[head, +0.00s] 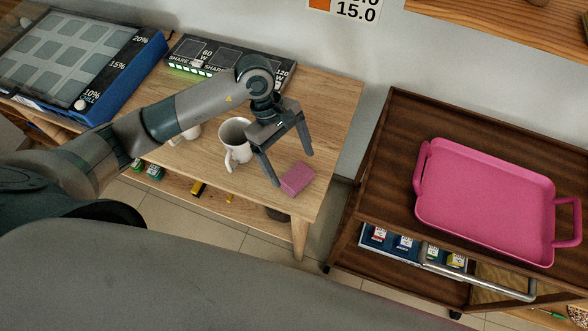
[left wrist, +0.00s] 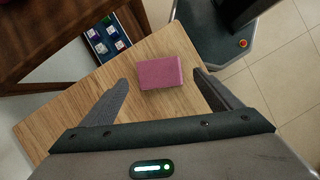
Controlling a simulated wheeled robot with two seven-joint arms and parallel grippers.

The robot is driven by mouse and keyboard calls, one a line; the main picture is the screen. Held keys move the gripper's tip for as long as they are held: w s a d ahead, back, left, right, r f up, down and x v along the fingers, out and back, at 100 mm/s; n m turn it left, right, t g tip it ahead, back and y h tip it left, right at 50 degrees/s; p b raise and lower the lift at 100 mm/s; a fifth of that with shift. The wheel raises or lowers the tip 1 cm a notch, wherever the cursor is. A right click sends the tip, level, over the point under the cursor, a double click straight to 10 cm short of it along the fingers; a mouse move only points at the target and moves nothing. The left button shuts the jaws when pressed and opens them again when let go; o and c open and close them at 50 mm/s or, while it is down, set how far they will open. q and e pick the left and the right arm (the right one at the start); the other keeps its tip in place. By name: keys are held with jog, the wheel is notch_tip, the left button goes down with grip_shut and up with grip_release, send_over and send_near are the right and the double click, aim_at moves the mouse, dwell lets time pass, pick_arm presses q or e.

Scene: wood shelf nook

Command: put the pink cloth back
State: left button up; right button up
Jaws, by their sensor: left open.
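The pink cloth (head: 297,178) looks like a small folded block and lies near the front right corner of the light wooden table (head: 338,100). In the left wrist view the cloth (left wrist: 160,73) lies ahead of the fingertips, between their lines. My left gripper (head: 288,168) is open and empty, with its fingers apart above and beside the cloth. It also shows in the left wrist view (left wrist: 160,78). I see no contact between fingers and cloth. My right gripper is not in view.
A white mug (head: 235,140) stands just left of my left gripper. A charging box (head: 205,58) and a blue-edged panel (head: 80,60) are behind. At right, a dark wooden cart (head: 395,125) holds a pink tray (head: 485,200). A gap separates table and cart.

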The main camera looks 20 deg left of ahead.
pick_arm(q)
jog(key=b+v, duration=0.2)
jog(key=v, duration=0.6)
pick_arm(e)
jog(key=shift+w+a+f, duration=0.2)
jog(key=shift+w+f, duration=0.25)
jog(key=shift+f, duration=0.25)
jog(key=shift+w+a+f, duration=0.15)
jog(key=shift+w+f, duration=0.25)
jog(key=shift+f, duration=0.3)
